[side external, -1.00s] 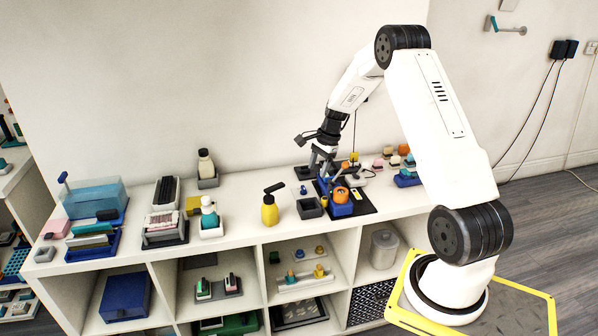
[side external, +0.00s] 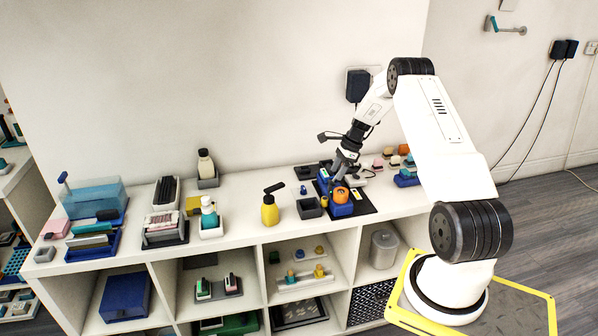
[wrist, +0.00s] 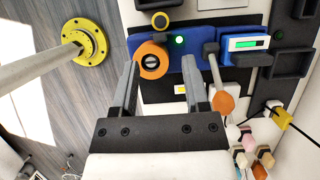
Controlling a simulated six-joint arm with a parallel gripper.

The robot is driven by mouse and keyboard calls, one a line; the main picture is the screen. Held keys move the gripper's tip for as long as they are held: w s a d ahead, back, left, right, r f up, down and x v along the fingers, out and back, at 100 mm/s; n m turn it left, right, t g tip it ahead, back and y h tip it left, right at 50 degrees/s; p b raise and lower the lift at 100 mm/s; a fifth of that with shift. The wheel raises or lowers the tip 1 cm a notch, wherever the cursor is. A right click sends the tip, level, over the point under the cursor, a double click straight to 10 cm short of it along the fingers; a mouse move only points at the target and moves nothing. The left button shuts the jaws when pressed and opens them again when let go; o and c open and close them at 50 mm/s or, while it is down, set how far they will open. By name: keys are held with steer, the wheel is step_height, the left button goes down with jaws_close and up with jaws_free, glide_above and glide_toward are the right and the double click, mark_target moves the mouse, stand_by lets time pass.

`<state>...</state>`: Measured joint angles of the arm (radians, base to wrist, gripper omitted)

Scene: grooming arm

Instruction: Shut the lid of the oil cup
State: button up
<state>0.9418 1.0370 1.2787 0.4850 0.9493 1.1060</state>
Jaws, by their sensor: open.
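A round orange cup-like part (wrist: 150,60) with a dark opening and a pale piece inside sits on a blue base (wrist: 175,72); it looks like the oil cup. In the side view the orange part (side external: 341,195) is on the blue block at the right of the shelf top. A grey arm (wrist: 213,75) ending in an orange disc (wrist: 223,103) stands to its right in the wrist view; I cannot tell whether this is the lid. My gripper (wrist: 160,61) is open and empty, its fingers either side of the orange part in the picture. I see no clear contact.
A small display with a green screen (wrist: 243,43) and a green light (wrist: 179,40) are beside the cup. A yellow bottle (side external: 270,210) and a grey open box (side external: 309,208) stand to the left.

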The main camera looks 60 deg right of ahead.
mark_target(330, 185)
steer(key=shift+x, duration=2.8)
jaws_close()
